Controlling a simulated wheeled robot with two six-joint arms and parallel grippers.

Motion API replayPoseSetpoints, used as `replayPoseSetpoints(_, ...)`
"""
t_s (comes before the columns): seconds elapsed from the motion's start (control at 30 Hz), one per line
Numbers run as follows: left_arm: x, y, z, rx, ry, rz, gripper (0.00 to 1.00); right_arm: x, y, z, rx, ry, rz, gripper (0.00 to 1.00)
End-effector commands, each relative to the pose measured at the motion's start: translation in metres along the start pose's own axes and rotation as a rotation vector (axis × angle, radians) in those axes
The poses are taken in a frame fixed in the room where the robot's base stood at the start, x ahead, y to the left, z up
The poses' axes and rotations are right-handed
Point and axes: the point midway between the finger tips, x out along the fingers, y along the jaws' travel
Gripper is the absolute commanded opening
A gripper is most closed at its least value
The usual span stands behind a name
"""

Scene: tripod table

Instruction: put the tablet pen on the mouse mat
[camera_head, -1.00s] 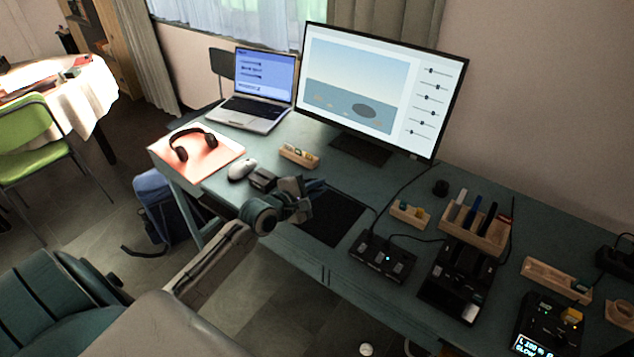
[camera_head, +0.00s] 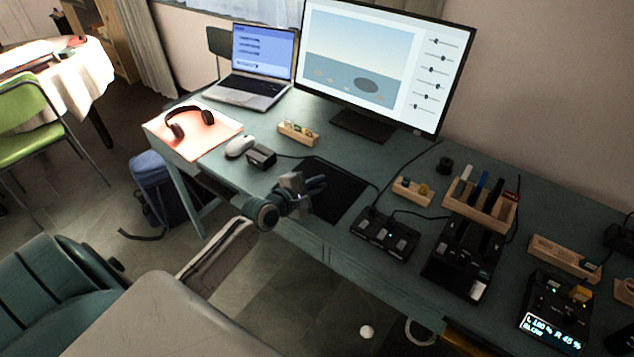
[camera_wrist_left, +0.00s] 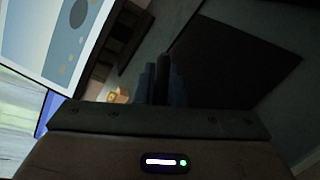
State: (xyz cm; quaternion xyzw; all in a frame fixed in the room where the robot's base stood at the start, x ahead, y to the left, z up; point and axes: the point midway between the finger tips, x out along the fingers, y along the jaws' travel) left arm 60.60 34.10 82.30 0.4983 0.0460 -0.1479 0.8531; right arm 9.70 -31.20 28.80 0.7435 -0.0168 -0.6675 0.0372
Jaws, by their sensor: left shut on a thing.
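My left gripper (camera_head: 316,186) is above the near left part of the black mat, which I take to be the mouse mat (camera_head: 345,198). In the left wrist view its blue-grey fingers (camera_wrist_left: 162,82) are shut on a slim dark thing (camera_wrist_left: 165,68), apparently the tablet pen, mostly hidden between them. The pen cannot be made out in the head view. The black mat also shows in the left wrist view (camera_wrist_left: 240,60), right of the fingers. Whether the pen touches the mat I cannot tell. My right gripper is not in view.
A small black box (camera_head: 261,157) and white mouse (camera_head: 240,146) lie left of the gripper. Headphones (camera_head: 190,120) rest on a pinkish pad. A black button box (camera_head: 384,236) and wooden holders stand on the right. The monitor (camera_head: 380,65) stands behind.

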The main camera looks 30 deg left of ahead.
Motion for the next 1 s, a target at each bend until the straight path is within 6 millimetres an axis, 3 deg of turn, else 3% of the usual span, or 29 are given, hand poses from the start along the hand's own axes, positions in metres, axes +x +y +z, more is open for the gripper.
replayPoseSetpoints(0.27, 0.0, 0.0, 0.0, -0.001, 0.0, 0.0, 0.0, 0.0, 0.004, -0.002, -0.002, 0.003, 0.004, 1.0)
replayPoseSetpoints(0.3, 0.0, 0.0, 0.0, -0.001, 0.0, 0.0, 0.17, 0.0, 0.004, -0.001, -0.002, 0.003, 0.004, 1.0)
replayPoseSetpoints(0.4, 0.0, 0.0, 0.0, -0.001, 0.0, 0.0, 0.35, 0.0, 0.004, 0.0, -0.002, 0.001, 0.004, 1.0)
replayPoseSetpoints(0.6, 0.0, 0.0, 0.0, -0.001, 0.0, 0.0, 0.35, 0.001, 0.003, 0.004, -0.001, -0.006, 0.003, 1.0)
replayPoseSetpoints(0.67, 0.0, 0.0, 0.0, -0.001, 0.0, 0.0, 0.46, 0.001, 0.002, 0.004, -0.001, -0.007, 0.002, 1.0)
replayPoseSetpoints(1.0, 0.0, 0.0, 0.0, -0.001, 0.0, 0.0, 0.46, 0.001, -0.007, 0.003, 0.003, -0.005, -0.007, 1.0)
